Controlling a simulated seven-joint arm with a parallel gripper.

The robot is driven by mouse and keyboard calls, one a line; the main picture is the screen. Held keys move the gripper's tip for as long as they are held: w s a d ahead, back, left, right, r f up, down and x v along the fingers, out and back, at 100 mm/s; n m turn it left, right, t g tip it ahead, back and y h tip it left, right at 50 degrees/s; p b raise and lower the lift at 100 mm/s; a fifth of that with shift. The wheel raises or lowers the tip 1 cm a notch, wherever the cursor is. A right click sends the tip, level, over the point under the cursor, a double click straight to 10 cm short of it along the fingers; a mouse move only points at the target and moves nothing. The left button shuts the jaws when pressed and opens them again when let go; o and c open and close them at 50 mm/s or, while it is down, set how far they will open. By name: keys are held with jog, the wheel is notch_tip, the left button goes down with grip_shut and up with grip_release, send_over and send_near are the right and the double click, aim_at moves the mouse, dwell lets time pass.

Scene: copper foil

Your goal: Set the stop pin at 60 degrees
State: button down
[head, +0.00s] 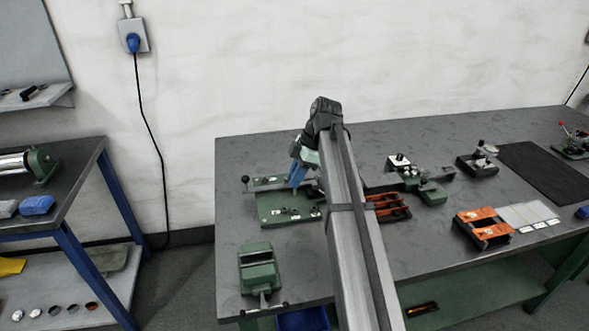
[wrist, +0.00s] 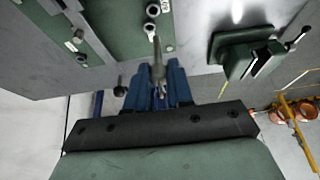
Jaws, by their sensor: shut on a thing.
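A green bending fixture (head: 290,212) lies on the bench at left, partly hidden by my arm. In the wrist view the fixture's green plate (wrist: 118,15) fills the upper left, with round metal sockets or rings and small white labels. My gripper (wrist: 158,78) has blue fingers shut on a slim grey metal pin (wrist: 157,52), seemingly the stop pin. The pin points towards the plate; I cannot tell whether it touches the plate or a hole. In the head view my gripper (head: 298,175) is over the back of the fixture. The degree marks are too small to read.
A green vise (head: 259,270) stands at the bench's front left and shows in the wrist view (wrist: 240,48). Orange-and-black holders (head: 484,228), small fixtures (head: 425,190) and a dark mat (head: 545,172) lie to the right. Bare bench is left of the fixture.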

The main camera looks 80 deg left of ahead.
aim_at(295, 194)
jog(key=shift+f, duration=2.3)
jog(key=shift+f, duration=2.05)
dwell(1.7)
jog(key=c, duration=1.3)
grip_release()
jog(key=shift+r, duration=0.15)
jog(key=shift+r, duration=1.35)
